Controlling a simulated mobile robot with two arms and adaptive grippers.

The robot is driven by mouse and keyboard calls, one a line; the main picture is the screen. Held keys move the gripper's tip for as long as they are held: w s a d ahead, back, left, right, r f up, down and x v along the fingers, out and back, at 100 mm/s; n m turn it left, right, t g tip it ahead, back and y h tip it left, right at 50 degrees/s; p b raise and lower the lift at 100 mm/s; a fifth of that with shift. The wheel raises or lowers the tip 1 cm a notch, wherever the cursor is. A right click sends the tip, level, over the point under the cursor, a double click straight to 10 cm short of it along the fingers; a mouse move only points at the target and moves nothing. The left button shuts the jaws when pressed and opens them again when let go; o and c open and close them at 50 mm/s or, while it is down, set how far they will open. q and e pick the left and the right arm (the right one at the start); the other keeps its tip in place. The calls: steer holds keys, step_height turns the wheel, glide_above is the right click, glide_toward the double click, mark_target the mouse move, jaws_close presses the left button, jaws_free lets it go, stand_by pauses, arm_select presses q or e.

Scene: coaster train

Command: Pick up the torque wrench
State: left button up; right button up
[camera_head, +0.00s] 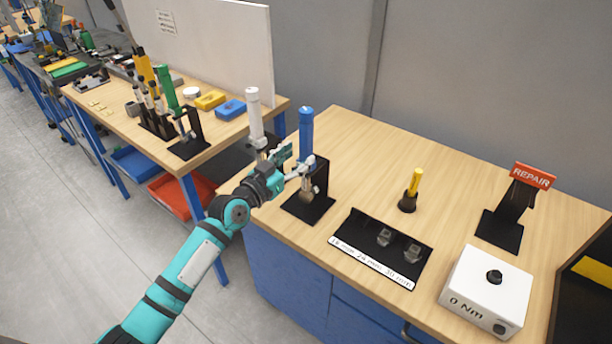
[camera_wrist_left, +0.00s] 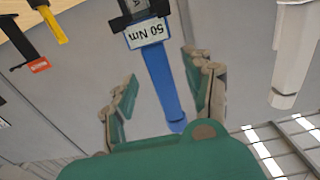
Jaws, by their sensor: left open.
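A torque wrench with a blue handle (camera_head: 306,132) stands upright in a black stand (camera_head: 316,208) near the left edge of the wooden bench. In the left wrist view, its blue handle (camera_wrist_left: 160,80) lies between the two fingers, below a white "50 Nm" label (camera_wrist_left: 147,33). My left gripper (camera_head: 297,161) is open at the wrench, with free space visible beside the handle in the wrist view. A white-handled tool (camera_head: 254,115) stands just left of the blue one; it also shows at the right of the wrist view (camera_wrist_left: 293,60). My right gripper is not in view.
The bench (camera_head: 365,160) also holds a yellow-handled tool (camera_head: 414,183), a black socket tray (camera_head: 360,233), a white "0 Nm" box (camera_head: 487,285) and a red "REPAIR" sign (camera_head: 533,176) on a black stand. Another tool-covered bench (camera_head: 105,100) stands at the left.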

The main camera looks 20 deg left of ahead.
mark_target(302, 152)
arm_select(q)
steer(key=x, duration=0.4)
steer(key=shift+w+d+f, duration=0.1)
steer(key=shift+f, duration=0.05)
steer(key=shift+c, duration=0.5)
jaws_close()
steer(key=shift+r, duration=0.25)
